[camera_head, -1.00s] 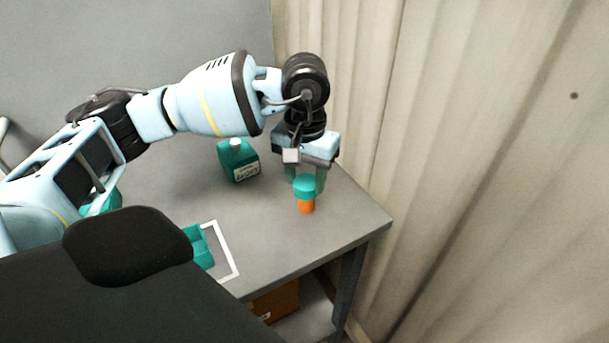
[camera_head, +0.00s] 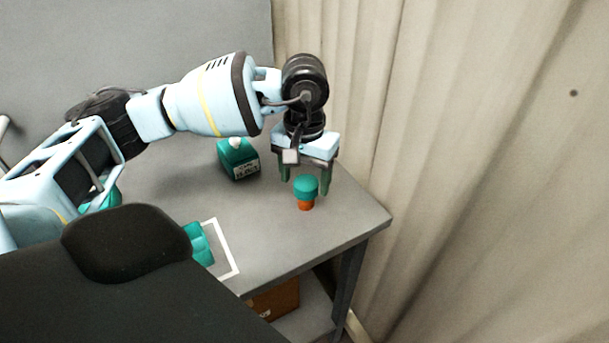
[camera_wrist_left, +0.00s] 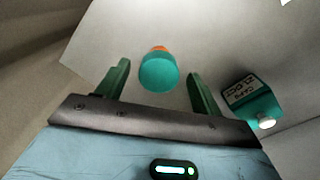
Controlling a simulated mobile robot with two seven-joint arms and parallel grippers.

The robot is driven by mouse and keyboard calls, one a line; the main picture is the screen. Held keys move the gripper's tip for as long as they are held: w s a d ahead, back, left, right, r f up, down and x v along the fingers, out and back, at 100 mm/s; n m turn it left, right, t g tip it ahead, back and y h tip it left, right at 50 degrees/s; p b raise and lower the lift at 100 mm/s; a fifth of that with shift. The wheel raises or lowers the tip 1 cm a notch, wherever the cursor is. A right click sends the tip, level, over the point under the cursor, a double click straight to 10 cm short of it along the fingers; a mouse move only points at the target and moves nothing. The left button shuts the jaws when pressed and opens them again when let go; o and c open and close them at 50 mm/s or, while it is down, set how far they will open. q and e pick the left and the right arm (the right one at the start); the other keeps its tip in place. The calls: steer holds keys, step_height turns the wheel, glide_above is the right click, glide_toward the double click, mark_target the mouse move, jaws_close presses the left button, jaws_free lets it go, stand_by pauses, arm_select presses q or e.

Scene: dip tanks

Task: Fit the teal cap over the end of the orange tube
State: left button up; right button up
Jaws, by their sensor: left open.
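The teal cap (camera_head: 305,186) sits on the upper end of the orange tube (camera_head: 305,205), which stands upright near the table's right corner. In the left wrist view the cap (camera_wrist_left: 158,73) hides most of the tube, and only a bit of orange (camera_wrist_left: 159,48) shows past it. My left gripper (camera_head: 305,188) is open, its green fingers apart on either side of the cap. In the left wrist view there is a clear gap between the cap and each finger of the gripper (camera_wrist_left: 156,72). My right gripper is not in view.
A teal bottle with a white cap (camera_head: 238,160) stands left of the gripper; it also shows in the left wrist view (camera_wrist_left: 250,101). A white outline (camera_head: 229,257) and teal pieces (camera_head: 199,244) lie at the front left. A beige curtain (camera_head: 480,170) hangs right of the table.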

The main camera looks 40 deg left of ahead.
mark_target(305, 183)
arm_select(q)
step_height(305, 183, up, 12)
stand_by(0.5)
